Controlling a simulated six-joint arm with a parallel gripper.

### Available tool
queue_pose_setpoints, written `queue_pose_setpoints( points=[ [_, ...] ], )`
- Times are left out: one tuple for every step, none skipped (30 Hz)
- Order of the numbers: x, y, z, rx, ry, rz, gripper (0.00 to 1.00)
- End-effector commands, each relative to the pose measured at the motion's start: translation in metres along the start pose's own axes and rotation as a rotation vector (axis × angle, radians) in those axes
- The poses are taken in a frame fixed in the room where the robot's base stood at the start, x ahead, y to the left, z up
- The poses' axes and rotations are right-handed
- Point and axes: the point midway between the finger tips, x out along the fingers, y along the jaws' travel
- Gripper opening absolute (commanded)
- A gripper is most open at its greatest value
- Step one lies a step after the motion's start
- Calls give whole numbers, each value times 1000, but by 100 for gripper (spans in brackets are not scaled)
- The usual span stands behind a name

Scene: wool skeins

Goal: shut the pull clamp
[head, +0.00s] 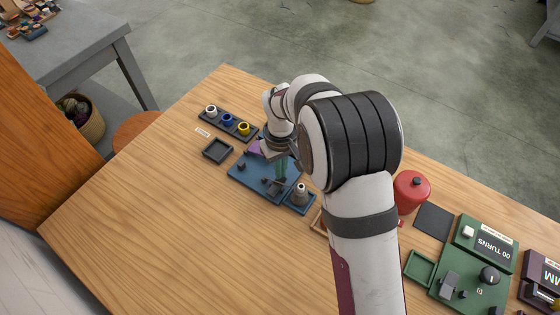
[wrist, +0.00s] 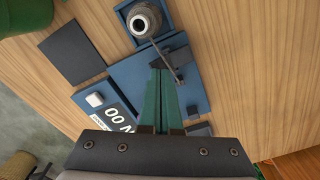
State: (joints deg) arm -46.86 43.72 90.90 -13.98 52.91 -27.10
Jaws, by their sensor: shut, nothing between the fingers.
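The blue board (head: 246,182) bears a small dark clamp (head: 272,186) near its front edge, beside the blue tray. In the wrist view the clamp's dark slanting bar (wrist: 174,64) lies over the blue board (wrist: 128,72). My gripper (head: 280,176) is over this board. Its green fingers are shut and empty, and their tips (wrist: 158,67) are right beside the bar; I cannot tell if they touch it. The fingers hide part of the clamp, so I cannot tell how far it is open.
A grey spool (head: 301,188) stands in a blue tray (head: 299,207) beside the board. A dark tray (head: 217,150) and a rack of coloured spools (head: 228,120) are to the left. A red pot (head: 411,187) and a green station (head: 470,279) are to the right. The front tabletop is clear.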

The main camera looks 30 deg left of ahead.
Motion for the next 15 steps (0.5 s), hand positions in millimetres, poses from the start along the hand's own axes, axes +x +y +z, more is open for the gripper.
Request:
queue_pose_setpoints(
  points=[
    [0,0,0,0,0,0,0],
    [0,0,0,0,0,0,0],
    [0,0,0,0,0,0,0],
    [0,0,0,0,0,0,0],
    [0,0,0,0,0,0,0],
    [1,0,0,0,0,0,0],
    [1,0,0,0,0,0,0],
    [2,0,0,0,0,0,0],
    [2,0,0,0,0,0,0],
    [3,0,0,0,0,0,0],
    [3,0,0,0,0,0,0],
    [4,0,0,0,0,0,0],
    [4,0,0,0,0,0,0],
    [5,0,0,0,0,0,0],
    [5,0,0,0,0,0,0]
  ],
)
